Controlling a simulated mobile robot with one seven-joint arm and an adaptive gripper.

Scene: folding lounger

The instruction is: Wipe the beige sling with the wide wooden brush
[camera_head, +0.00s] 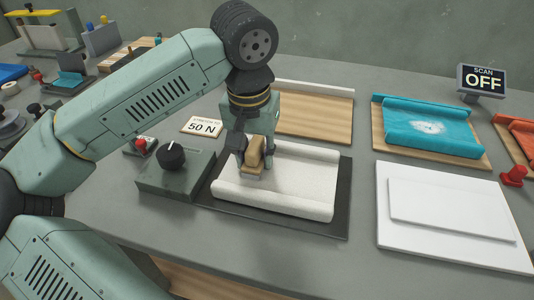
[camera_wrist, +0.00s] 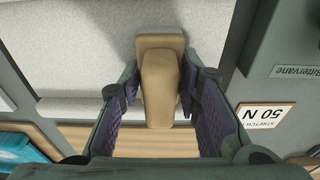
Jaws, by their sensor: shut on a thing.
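The beige sling (camera_head: 293,178), a pale cloth with a raised rolled edge along its near and far sides, lies on a dark mat (camera_head: 342,218) in the middle of the head view. It also shows in the wrist view (camera_wrist: 85,45). My gripper (camera_head: 254,160) is over the left part of the sling. It is shut on the wooden brush (camera_wrist: 160,80), whose tan handle sits between both fingers (camera_wrist: 160,90). The brush (camera_head: 253,174) points down at the sling, at or very near its surface; I cannot tell whether they touch.
A grey box with a black knob (camera_head: 172,156) stands close left of the mat. A "50 N" sign (camera_head: 202,127) and a wooden board (camera_head: 318,115) lie behind. A teal sling (camera_head: 405,120), white slabs (camera_head: 450,215) and a red knob (camera_head: 514,175) are to the right.

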